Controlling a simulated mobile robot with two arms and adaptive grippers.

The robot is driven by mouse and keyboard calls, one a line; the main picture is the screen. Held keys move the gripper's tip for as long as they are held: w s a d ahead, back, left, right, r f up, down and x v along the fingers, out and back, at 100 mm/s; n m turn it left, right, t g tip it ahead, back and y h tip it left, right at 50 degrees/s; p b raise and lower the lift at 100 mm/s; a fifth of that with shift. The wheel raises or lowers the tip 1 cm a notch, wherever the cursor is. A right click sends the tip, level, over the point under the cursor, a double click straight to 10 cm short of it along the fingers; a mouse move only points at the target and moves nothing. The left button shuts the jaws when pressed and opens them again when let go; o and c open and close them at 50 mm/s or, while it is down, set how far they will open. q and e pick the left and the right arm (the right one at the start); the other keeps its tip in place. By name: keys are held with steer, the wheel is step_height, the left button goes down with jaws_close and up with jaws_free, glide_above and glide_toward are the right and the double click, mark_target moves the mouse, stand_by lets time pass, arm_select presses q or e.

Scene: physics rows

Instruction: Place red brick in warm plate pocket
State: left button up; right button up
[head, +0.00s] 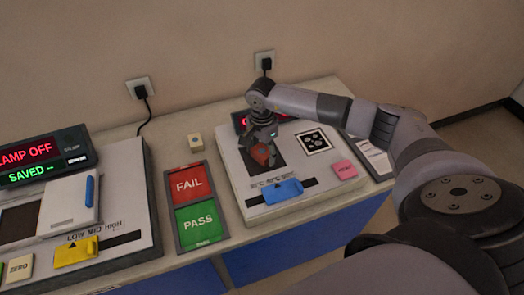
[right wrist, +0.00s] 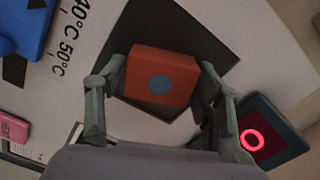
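The red brick (head: 261,155) is orange-red with a round blue-grey spot on its face. In the right wrist view, the red brick (right wrist: 177,69) sits between the two fingers of my right gripper (right wrist: 162,88), which look closed on its sides. In the head view, my right gripper (head: 262,143) points down over the warm plate's dark square pocket (head: 276,160). The dark pocket (right wrist: 190,28) shows behind the brick in the wrist view. I cannot tell whether the brick touches the pocket floor. My left gripper is not in view.
The warm plate unit (head: 238,184) carries a blue slider (head: 284,191), a pink button (head: 345,170) and a black-and-white marker (head: 313,141). A red-lit display (right wrist: 253,139) is close to the right finger. FAIL and PASS panels (head: 187,184) and a small beige block (head: 195,142) stand left.

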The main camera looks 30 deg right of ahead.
mark_target(262, 151)
steer(key=shift+o, duration=1)
steer(key=shift+r, duration=0.5)
step_height(262, 151, up, 11)
steer(key=b, duration=0.3)
steer(key=shift+r, duration=0.2)
steer(key=shift+f, duration=0.1)
